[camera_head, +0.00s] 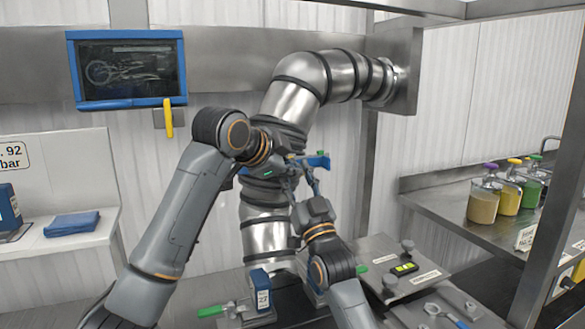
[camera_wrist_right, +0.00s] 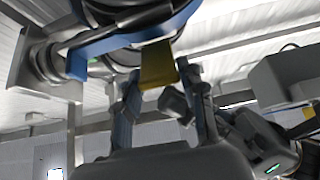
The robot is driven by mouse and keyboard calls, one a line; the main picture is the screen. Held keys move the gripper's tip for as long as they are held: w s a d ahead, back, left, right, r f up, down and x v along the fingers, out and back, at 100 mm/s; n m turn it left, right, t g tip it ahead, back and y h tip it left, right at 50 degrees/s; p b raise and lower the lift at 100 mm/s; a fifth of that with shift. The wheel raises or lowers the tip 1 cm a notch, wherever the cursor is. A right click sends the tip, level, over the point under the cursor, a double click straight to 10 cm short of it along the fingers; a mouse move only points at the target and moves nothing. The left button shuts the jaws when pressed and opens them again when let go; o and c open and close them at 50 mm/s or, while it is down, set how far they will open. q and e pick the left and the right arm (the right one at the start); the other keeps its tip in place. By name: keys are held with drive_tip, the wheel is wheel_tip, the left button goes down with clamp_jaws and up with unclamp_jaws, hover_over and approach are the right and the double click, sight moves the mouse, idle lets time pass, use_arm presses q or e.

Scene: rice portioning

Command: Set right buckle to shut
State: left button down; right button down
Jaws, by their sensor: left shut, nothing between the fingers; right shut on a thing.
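A blue clamp band (camera_head: 318,160) sits around the bent metal duct (camera_head: 292,100) in the head view, mostly hidden by my arms. In the right wrist view the blue band (camera_wrist_right: 182,20) crosses above, with a yellow buckle tab (camera_wrist_right: 157,66) hanging from it. My right gripper (camera_head: 311,172) reaches up to the band's right side; in its wrist view the fingers (camera_wrist_right: 158,76) stand on both sides of the yellow tab, shut on it. My left gripper (camera_head: 289,160) is shut and empty in front of the duct, close to the right one. The buckle's latch position cannot be told.
A blue-framed board (camera_head: 125,102) hangs on the back wall, with a yellow handle (camera_head: 168,118) below it. A green-handled valve (camera_head: 210,311) and a boxed unit (camera_head: 260,290) stand below. Several lidded jars (camera_head: 483,205) stand on the right shelf.

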use_arm(q)
drive_tip(key=shift+w+a+f, duration=0.25)
drive_tip(key=shift+w+f, duration=0.05)
drive_tip(key=shift+f, duration=0.35)
use_arm(e)
drive_tip(key=shift+s+a+r, duration=0.1)
drive_tip(key=shift+s+r, duration=0.05)
drive_tip(key=shift+r, duration=0.1)
drive_tip(key=c, duration=0.8)
unclamp_jaws()
drive_tip(key=shift+o, duration=0.2)
drive_tip(key=shift+w+f, duration=0.15)
drive_tip(key=shift+w, duration=0.05)
use_arm(q)
drive_tip(key=shift+w, duration=0.15)
drive_tip(key=shift+d+r, duration=0.1)
use_arm(e)
drive_tip(key=shift+s, duration=0.1)
drive_tip(key=shift+f, duration=0.1)
